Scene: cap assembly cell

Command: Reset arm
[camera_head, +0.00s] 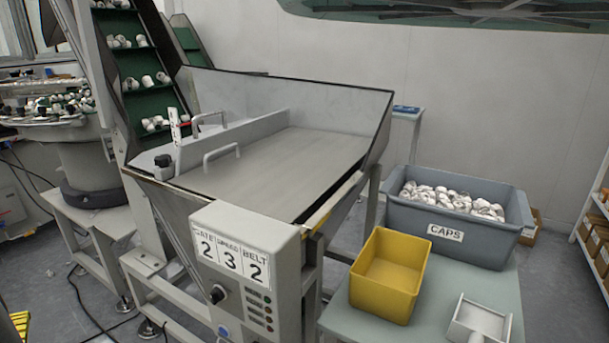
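My arm and my gripper do not show in the head view, so I cannot see their pose or whether the gripper holds anything. In front of me stands a metal hopper (270,165) with a flat, empty grey floor and raised side walls. A control box (245,275) on its front shows the digits 2, 3, 2 under the labels GATE, SPEED and BELT. A grey bin (400,218) labelled CAPS holds many white caps (450,199). A yellow bin (388,275) stands in front of it and looks empty.
The bins stand on a pale green table (435,300), with a grey scoop-like tray (478,322) at its front right. A green cleated conveyor (140,70) carrying caps rises at the left, beside a bowl feeder (80,140). Shelves with boxes stand at the right edge.

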